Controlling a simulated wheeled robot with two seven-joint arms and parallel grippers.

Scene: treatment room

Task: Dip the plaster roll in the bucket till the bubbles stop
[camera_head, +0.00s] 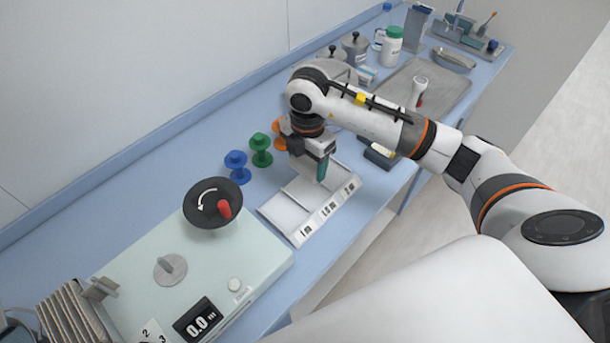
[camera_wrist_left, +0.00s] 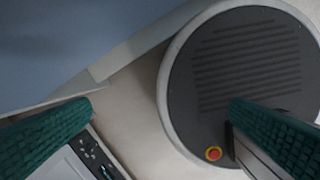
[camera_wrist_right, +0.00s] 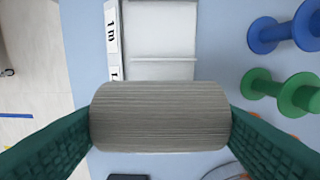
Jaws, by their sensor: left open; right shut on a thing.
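The plaster roll (camera_wrist_right: 160,116) is a grey-beige ribbed cylinder. In the right wrist view it lies crosswise between the teal fingers of my right gripper (camera_wrist_right: 160,125), which is shut on its two ends. In the head view my right gripper (camera_head: 318,168) points down above the white labelled tray (camera_head: 285,214), and the roll is hidden behind it. My left gripper (camera_wrist_left: 160,130) is open and empty in its wrist view, over the floor and the round dark base. I cannot make out a bucket for certain; my right arm covers part of the bench.
Blue (camera_head: 237,167), green (camera_head: 261,150) and orange spools stand behind the tray. A pale machine with a dark crank disc (camera_head: 212,203) stands at left. Lidded metal pots (camera_head: 355,46), a white bottle (camera_head: 391,45) and a grey tray (camera_head: 440,85) lie farther along the bench.

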